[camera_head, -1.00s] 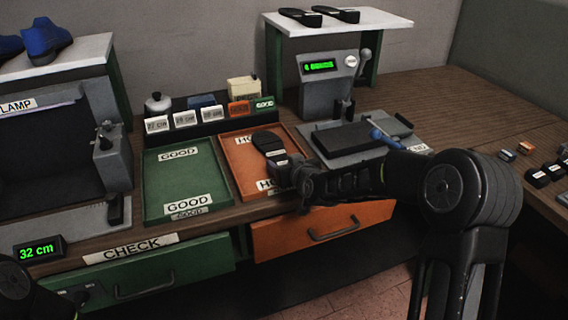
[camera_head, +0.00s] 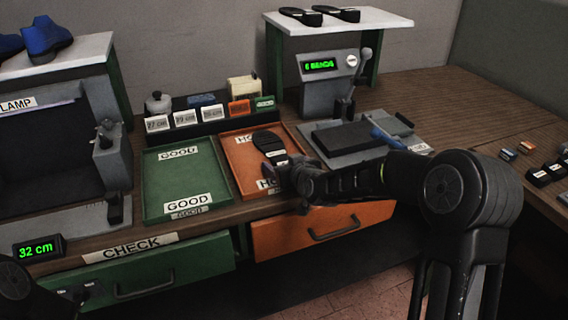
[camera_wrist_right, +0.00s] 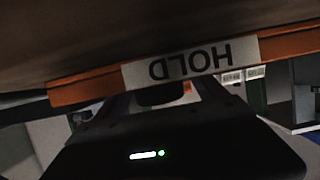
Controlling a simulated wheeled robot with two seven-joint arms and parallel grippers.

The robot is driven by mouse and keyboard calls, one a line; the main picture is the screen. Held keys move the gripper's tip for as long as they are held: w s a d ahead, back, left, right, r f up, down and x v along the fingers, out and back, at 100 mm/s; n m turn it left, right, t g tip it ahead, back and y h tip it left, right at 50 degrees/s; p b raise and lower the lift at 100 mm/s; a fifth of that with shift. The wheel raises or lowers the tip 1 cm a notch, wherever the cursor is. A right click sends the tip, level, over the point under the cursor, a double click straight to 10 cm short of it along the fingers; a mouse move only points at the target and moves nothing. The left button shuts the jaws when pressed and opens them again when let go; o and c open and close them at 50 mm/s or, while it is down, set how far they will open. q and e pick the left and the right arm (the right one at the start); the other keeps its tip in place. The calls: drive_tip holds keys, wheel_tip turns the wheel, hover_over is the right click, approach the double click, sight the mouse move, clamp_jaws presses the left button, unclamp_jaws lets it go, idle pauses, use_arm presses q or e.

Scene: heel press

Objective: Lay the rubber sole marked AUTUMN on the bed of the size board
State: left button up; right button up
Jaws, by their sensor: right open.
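A dark sole (camera_head: 268,141) lies in the orange HOLD tray (camera_head: 228,168); I cannot read any AUTUMN mark on it. My right gripper (camera_head: 274,168) is open at the sole's near end, over the tray's front part; I cannot tell whether it touches the sole. The right wrist view shows the HOLD label (camera_wrist_right: 190,60) upside down beyond the gripper body, and no sole that I can make out. The grey unit at left with the 32 cm display (camera_head: 38,247) appears to be the size board; its dark bed (camera_head: 50,155) looks empty. My left gripper (camera_head: 85,291) is mostly dark at lower left.
The green GOOD tray (camera_head: 178,185) is empty. A grey bend machine (camera_head: 328,85) with a flat plate (camera_head: 355,143) stands at right. Small blocks (camera_head: 540,172) line the right table.

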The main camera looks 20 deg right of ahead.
drive_tip(key=shift+s+f, duration=0.1)
drive_tip(key=b+v, duration=0.1)
drive_tip(key=v, duration=0.6)
drive_tip(key=shift+s+r, duration=0.25)
drive_tip(key=shift+s, duration=0.05)
